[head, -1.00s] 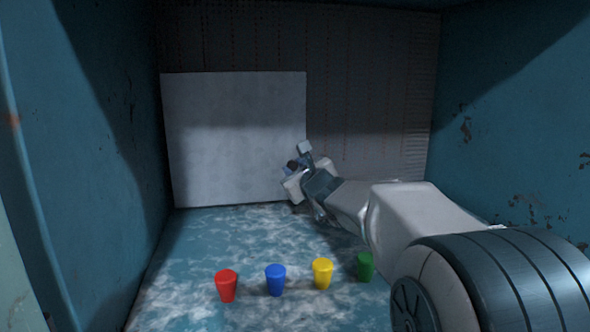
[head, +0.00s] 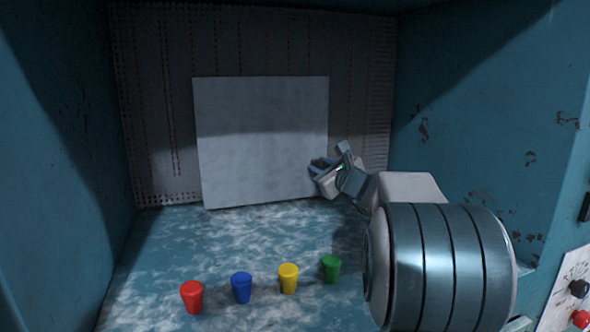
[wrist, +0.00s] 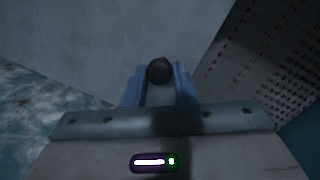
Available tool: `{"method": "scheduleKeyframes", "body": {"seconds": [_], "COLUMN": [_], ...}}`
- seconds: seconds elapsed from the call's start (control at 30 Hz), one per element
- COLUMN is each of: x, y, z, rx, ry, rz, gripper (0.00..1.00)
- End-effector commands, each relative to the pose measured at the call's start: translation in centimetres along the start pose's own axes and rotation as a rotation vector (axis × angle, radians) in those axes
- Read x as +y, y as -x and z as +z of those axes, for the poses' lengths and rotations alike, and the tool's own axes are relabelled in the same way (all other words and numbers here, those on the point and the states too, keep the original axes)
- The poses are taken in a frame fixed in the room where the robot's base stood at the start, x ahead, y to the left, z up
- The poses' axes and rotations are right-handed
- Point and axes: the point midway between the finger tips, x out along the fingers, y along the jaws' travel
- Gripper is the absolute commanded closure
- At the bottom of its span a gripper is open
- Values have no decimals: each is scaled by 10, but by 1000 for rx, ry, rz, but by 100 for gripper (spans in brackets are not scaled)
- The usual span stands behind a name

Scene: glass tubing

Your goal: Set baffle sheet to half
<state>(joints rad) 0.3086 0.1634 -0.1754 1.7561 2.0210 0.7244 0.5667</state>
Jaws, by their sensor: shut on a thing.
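The baffle sheet (head: 262,140) is a large pale grey square panel standing against the back wall in the head view. Dark perforated wall shows on both its left and right sides, with a slightly wider strip on the left. My gripper (head: 322,167) is at the sheet's right edge, a little below mid-height. In the wrist view, my gripper (wrist: 159,80) has its two blue-grey fingers closed around a dark round knob (wrist: 159,70) in front of the sheet (wrist: 90,45). The knob's base is hidden by the fingers.
Red (head: 192,297), blue (head: 242,288), yellow (head: 288,278) and green (head: 331,269) cups stand in a row on the stained floor (head: 250,235), in front of the sheet. Blue side walls flank the space. A pale panel (head: 562,300) with dark and red knobs shows at lower right.

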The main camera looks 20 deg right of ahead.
Motion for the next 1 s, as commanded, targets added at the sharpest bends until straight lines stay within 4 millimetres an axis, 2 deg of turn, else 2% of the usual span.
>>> {"method": "scheduleKeyframes", "body": {"seconds": [0.03, 0.2, 0.63, 0.67, 0.7, 0.73, 1.0], "x": [-9, -23, -27, -27, -27, -26, -26], "y": [2, 4, 5, 5, 5, 5, 5], "z": [-7, -14, -16, -16, -16, -16, -14], "rx": [6, 5, 3, 3, 3, 3, 0], "ry": [0, -1, 0, 0, -1, -1, 0], "rz": [-3, 0, 1, 1, 1, 1, 2], "gripper": [100, 100, 100, 70, 59, 54, 54]}}
